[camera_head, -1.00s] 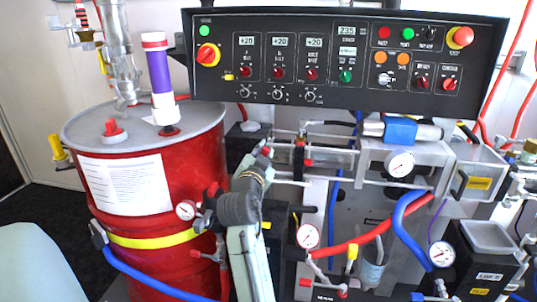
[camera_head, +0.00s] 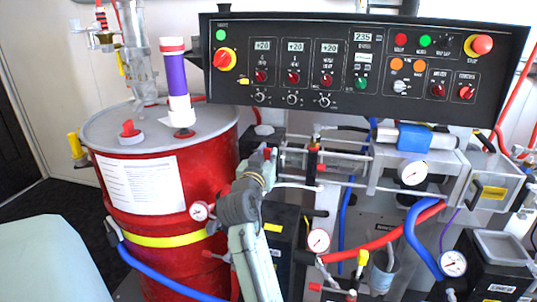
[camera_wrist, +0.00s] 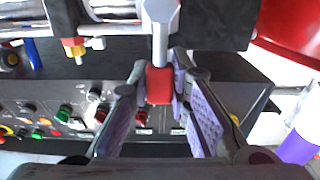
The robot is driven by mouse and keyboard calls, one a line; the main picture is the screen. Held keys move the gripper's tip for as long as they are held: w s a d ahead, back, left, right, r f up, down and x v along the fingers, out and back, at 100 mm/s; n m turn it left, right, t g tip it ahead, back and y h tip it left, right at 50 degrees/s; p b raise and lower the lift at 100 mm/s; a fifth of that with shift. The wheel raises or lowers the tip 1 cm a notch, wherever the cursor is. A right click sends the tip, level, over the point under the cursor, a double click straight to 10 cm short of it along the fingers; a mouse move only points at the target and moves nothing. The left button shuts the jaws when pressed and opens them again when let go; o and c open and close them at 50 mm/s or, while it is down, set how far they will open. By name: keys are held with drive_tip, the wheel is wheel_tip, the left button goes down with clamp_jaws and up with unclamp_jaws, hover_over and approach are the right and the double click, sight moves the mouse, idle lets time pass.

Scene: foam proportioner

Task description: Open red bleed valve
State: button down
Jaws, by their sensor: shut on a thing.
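In the wrist view a red valve handle (camera_wrist: 159,84) sits on a bright metal stem (camera_wrist: 160,35) between my fingertips. My gripper (camera_wrist: 158,88) is shut on it, with one finger on each side. In the head view my gripper (camera_head: 266,158) is at the left end of the metal pipework, in front of the drum's right side. A small red part shows at its tips. The valve body and how far the handle is turned cannot be told there, because my gripper covers it.
A red drum (camera_head: 200,160) with a purple and white tube (camera_head: 177,85) stands at left. A black control panel (camera_head: 370,70) hangs above the work spot. Pressure gauges (camera_head: 318,240), a red hose (camera_head: 385,235) and a blue hose (camera_head: 420,245) crowd the right side.

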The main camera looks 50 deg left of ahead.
drive_tip(key=c, duration=1.5)
unclamp_jaws()
drive_tip(key=v, duration=1.2)
drive_tip(key=shift+s+a, duration=0.1)
